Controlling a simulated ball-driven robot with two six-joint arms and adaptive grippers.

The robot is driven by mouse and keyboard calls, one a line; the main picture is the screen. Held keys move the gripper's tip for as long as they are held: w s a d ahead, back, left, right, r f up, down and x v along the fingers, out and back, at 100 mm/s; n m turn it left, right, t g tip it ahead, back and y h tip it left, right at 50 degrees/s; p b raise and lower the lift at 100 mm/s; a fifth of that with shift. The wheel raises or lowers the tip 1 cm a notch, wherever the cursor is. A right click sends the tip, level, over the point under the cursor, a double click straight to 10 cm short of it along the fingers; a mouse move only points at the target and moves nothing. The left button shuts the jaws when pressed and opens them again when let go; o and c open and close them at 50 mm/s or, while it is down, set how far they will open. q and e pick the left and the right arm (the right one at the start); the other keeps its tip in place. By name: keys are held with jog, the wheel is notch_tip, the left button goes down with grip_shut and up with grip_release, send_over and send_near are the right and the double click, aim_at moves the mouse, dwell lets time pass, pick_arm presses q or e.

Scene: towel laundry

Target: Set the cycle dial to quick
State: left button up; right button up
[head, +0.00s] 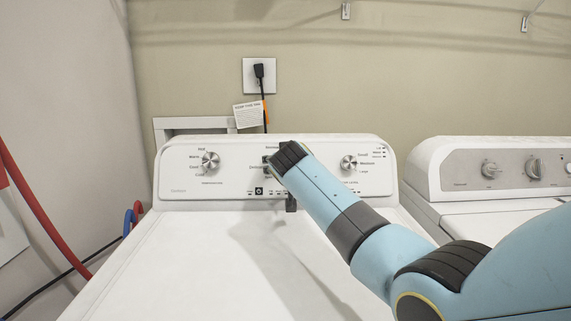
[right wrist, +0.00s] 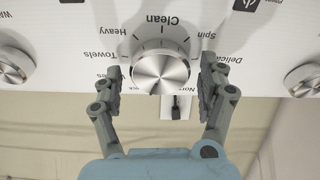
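The silver cycle dial (right wrist: 160,68) sits in the middle of the right wrist view, where its printed labels appear upside down. Clean, Heavy, Towels, Spin and part of Delicates are readable around it; I cannot read Quick. My right gripper (right wrist: 160,80) is open, with one finger on each side of the dial and small gaps showing beside its rim. I cannot make out the dial's pointer setting. In the head view, my right arm covers the cycle dial on the white washer's control panel (head: 230,175). My left gripper is not in view.
On the same panel, the temperature dial (head: 210,160) is to the left and the load level dial (head: 348,163) to the right. A second white machine (head: 470,205) stands at the right. A wall outlet (head: 250,77) with a plugged cord is behind. Red hose (head: 40,210) runs at left.

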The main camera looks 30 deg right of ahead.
jog(key=shift+o, duration=0.3)
jog(key=v, duration=1.2)
